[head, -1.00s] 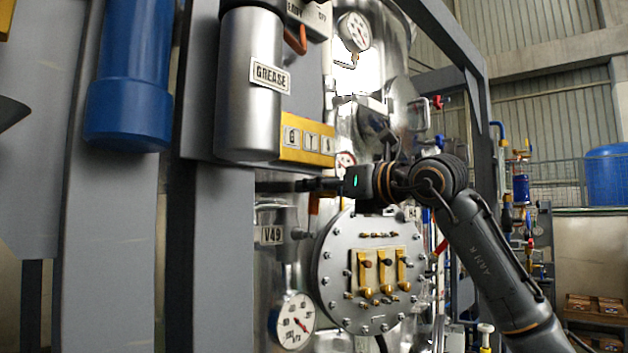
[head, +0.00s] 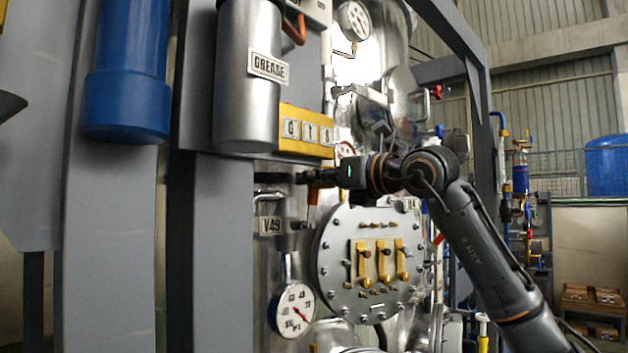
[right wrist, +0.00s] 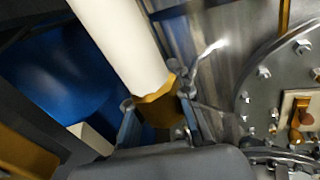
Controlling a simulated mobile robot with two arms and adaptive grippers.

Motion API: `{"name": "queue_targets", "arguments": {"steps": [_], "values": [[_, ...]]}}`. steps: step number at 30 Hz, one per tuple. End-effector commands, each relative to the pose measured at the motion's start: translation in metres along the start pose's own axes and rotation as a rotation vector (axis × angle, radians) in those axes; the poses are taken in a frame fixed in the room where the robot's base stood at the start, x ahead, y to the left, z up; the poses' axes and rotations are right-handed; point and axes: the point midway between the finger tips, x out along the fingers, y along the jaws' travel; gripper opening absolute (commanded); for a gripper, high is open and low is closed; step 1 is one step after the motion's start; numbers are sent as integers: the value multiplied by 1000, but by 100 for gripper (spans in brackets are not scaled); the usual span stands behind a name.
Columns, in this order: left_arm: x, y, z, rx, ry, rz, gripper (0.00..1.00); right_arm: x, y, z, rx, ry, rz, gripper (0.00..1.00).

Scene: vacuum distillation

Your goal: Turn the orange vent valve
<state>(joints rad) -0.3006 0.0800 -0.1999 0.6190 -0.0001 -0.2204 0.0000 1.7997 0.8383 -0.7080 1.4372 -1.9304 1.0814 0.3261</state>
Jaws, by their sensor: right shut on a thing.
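My right gripper (head: 303,178) reaches in from the right in the head view, pointing left below the grease cylinder. In the right wrist view its two fingers (right wrist: 160,115) stand on either side of an orange-brown valve part (right wrist: 158,108), and it is shut on this. The orange vent valve shows in the head view as a small orange piece (head: 313,193) just under the fingers. The gripper body and fingers hide much of it, so its turn angle cannot be told. My left gripper is not in view.
A silver grease cylinder (head: 248,80) and yellow label box (head: 306,131) hang close above the gripper. A round bolted flange (head: 345,235) is below right, a pressure gauge (head: 294,310) below. A white pipe (right wrist: 125,45) runs close by in the wrist view.

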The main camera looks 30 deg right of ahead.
Motion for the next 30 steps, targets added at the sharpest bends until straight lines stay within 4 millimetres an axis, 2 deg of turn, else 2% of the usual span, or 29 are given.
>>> {"name": "queue_targets", "arguments": {"steps": [11, 30], "values": [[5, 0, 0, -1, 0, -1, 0, 0, -14, -1, 166, -2, 0, 0], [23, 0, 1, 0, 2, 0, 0, 0, -59, -24, 762, -3, 1, 0]]}}
